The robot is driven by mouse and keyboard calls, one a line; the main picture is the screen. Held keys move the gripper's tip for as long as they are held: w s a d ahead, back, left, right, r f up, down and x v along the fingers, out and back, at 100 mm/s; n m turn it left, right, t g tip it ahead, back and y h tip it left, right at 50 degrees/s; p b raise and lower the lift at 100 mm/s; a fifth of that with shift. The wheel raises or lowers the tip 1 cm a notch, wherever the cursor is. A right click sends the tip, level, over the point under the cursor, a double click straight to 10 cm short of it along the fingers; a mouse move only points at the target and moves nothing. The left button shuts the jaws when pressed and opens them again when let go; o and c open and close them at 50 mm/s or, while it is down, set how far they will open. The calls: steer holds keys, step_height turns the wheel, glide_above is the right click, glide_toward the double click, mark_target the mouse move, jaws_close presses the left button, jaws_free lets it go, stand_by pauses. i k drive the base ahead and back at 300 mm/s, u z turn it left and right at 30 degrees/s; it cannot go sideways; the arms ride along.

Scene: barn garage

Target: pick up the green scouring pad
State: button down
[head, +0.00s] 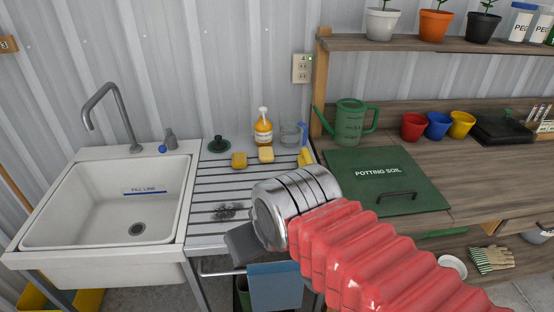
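I cannot make out a flat green scouring pad for certain; my arm covers part of the drainboard (200,196). A small dark green round piece with a raised knob (219,145) sits at the drainboard's back left. Two yellow sponges (239,160) lie to the right of it, one further right (266,154). A dark scribbly patch (225,212) lies near the drainboard's front. My gripper (244,244) shows only as a grey piece beyond my silver wrist, over the drainboard's front edge. Its fingertips and anything between them are hidden.
A white sink (60,258) with a tap is on the left. A soap bottle (263,128), a clear glass (291,134) and a yellow item (305,157) stand along the back. A blue cloth (275,287) hangs in front. A green potting soil lid (385,181) lies on the right bench.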

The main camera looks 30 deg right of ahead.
mark_target(265, 154)
steer(key=z, duration=1.3)
steer(key=k, duration=0.6)
steer(key=u, duration=0.6)
steer(key=i, duration=0.95)
steer(key=z, duration=0.05)
